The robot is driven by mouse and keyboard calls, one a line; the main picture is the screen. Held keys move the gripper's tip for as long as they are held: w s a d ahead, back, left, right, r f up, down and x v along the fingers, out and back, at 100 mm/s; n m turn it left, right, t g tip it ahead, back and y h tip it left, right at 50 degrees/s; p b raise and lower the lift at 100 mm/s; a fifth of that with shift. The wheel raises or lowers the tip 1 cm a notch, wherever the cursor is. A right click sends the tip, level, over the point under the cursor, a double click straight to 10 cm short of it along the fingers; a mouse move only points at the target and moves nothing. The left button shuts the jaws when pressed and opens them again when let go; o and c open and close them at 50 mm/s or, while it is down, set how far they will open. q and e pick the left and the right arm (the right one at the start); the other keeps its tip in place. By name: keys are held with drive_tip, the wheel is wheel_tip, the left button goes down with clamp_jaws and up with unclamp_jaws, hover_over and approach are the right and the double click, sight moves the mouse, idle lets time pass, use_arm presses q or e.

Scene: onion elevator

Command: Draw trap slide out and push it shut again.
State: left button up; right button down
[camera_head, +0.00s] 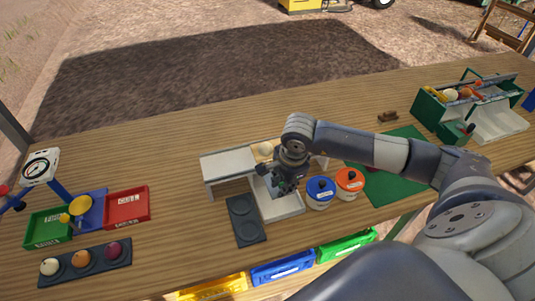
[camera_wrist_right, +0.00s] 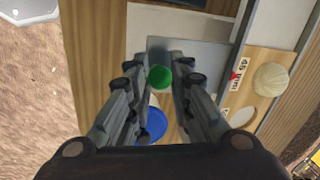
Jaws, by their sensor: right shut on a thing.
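The trap slide appears as a grey plate (camera_wrist_right: 205,54) with a round green knob (camera_wrist_right: 160,77) in the right wrist view. My right gripper (camera_wrist_right: 160,82) has its fingers on both sides of the knob and is shut on it. In the head view my right gripper (camera_head: 285,184) reaches down at the white and grey bench unit (camera_head: 228,163), over its lower grey part; the knob is hidden there by the gripper. How far the slide is out, I cannot tell. My left gripper is not in view.
A pale onion (camera_head: 265,149) sits on a wooden panel behind the gripper. A blue-lidded jar (camera_head: 320,190) and an orange-lidded jar (camera_head: 350,180) stand close to its right. A dark two-ring tray (camera_head: 245,220) lies in front. Red and green trays stand left.

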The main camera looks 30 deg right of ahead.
drive_tip(key=shift+w+d+b, duration=0.3)
drive_tip(key=shift+w+b, duration=0.25)
drive_tip(key=shift+w, duration=0.7)
drive_tip(key=shift+w+d+b, duration=0.3)
drive_tip(key=shift+w+b, duration=0.3)
drive_tip(key=shift+w, duration=0.7)
drive_tip(key=shift+w+d+b, duration=0.3)
drive_tip(key=shift+w+b, duration=0.25)
drive_tip(key=shift+w, duration=0.7)
drive_tip(key=c, duration=1.4)
unclamp_jaws()
drive_tip(key=shift+o, duration=0.2)
wheel_tip(320, 180, up, 6)
drive_tip(key=p, duration=0.3)
